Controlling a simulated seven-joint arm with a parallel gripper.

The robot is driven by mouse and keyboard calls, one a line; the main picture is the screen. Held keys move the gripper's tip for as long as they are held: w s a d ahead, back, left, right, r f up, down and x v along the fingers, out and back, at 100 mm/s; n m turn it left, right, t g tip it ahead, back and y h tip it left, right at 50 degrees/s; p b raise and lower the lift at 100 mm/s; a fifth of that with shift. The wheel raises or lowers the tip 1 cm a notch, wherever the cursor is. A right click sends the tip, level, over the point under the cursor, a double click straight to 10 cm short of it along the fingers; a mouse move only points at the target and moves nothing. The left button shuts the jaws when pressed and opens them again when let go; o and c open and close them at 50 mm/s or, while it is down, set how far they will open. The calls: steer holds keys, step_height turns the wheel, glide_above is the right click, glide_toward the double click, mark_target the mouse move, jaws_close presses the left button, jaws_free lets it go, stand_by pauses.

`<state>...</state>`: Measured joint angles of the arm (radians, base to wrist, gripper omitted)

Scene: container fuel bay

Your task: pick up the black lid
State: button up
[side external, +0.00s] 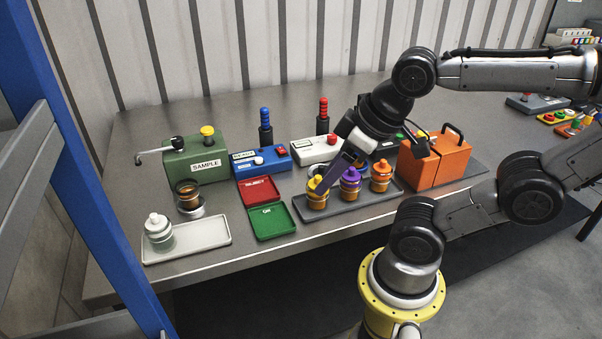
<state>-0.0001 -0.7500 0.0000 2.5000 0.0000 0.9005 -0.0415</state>
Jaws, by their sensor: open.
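I cannot clearly make out a separate black lid in the side external view. My gripper (323,187) is open, pointing down and left at the yellow-topped amber jar (316,200) at the left end of a grey tray (345,208). A finger overlaps this jar in the picture; I cannot tell whether they touch. A purple-topped jar (350,187) and an orange-topped jar (381,178) stand beside it. An amber jar with a dark rim (187,190) stands on a grey round base (191,210) under the spout of the green SAMPLE box (204,160).
A white-topped clear jar (158,229) stands on a pale tray (205,238). Red (259,192) and green (270,222) trays lie mid-table. Blue (262,160) and white (313,151) control boxes stand behind. An orange case (437,160) is to the right of the jars.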

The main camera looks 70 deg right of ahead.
steer(key=n, duration=0.1)
steer(key=n+g+h, duration=0.5)
steer(key=n+g, duration=0.1)
steer(key=n, duration=1.1)
glide_above(321, 166)
steer(key=a, duration=0.5)
step_height(321, 166, down, 2)
steer(key=f, duration=0.1)
steer(key=shift+y, duration=0.3)
steer(key=x, duration=1.2)
steer(key=shift+w+f, duration=0.2)
steer(key=shift+f, duration=0.2)
jaws_close()
